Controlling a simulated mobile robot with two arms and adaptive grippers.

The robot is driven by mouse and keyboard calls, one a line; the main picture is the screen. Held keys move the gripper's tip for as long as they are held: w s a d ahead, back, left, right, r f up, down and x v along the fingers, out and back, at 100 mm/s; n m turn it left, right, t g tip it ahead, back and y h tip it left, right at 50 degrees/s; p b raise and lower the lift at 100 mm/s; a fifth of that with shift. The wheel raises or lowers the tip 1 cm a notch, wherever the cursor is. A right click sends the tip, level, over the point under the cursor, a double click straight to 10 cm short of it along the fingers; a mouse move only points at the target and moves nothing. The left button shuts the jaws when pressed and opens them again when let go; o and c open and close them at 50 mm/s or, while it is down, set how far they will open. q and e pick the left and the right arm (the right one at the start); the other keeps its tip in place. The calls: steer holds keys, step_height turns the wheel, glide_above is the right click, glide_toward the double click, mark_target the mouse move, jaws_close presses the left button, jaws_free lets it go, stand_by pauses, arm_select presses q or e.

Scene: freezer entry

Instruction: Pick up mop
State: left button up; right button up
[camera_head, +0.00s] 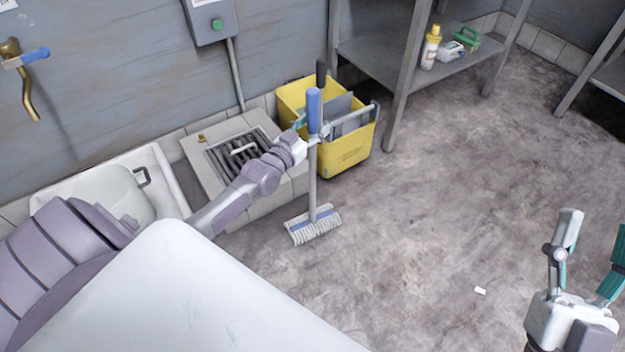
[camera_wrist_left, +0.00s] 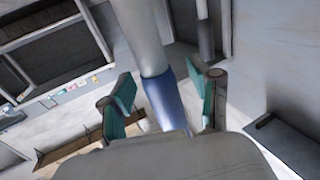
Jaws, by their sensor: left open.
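The mop (camera_head: 312,180) stands upright on the floor, with a blue grip at the top, a grey pole and a white and blue striped head (camera_head: 314,225). My left gripper (camera_head: 312,126) is at the blue grip. In the left wrist view the mop's blue grip (camera_wrist_left: 168,103) lies between the two teal-padded fingers of my left gripper (camera_wrist_left: 163,105), which are apart, with a gap visible on the left side. My right gripper (camera_head: 594,232) is at the lower right, its fingers apart and empty, far from the mop.
A yellow mop bucket (camera_head: 347,152) with a dark handle stands right behind the mop. A tiled floor drain (camera_head: 205,165) and a white basin (camera_head: 165,190) are left of it. A metal shelf (camera_head: 400,85) holds bottles. The floor on the right is mostly clear.

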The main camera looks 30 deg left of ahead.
arm_select(q)
jaws_close()
steer(key=shift+r, duration=0.15)
